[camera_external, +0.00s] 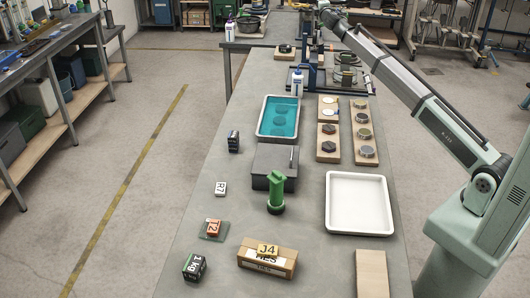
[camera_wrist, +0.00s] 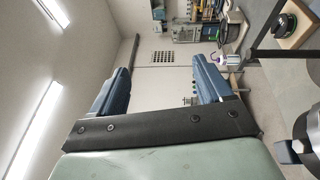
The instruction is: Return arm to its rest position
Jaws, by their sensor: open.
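My arm (camera_external: 410,85) reaches from its base at the right up and away toward the top of the external view. Its far end is cut off or too small there to make out the fingers. In the wrist view my gripper (camera_wrist: 161,66) shows two blue fingers set wide apart with nothing between them. The gripper is open and points toward the room's far wall, not down at the bench. The grey bench (camera_external: 310,240) lies below and left of my arm in the external view.
On the bench stand a white tray (camera_external: 358,232), a teal-filled tray (camera_external: 262,133), a grey box (camera_external: 262,160), a green-handled object (camera_external: 276,190), a labelled carton (camera_external: 254,265) and small blocks. Boards with discs (camera_external: 328,152) lie farther back. Shelving (camera_external: 62,150) stands at left; the floor between is clear.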

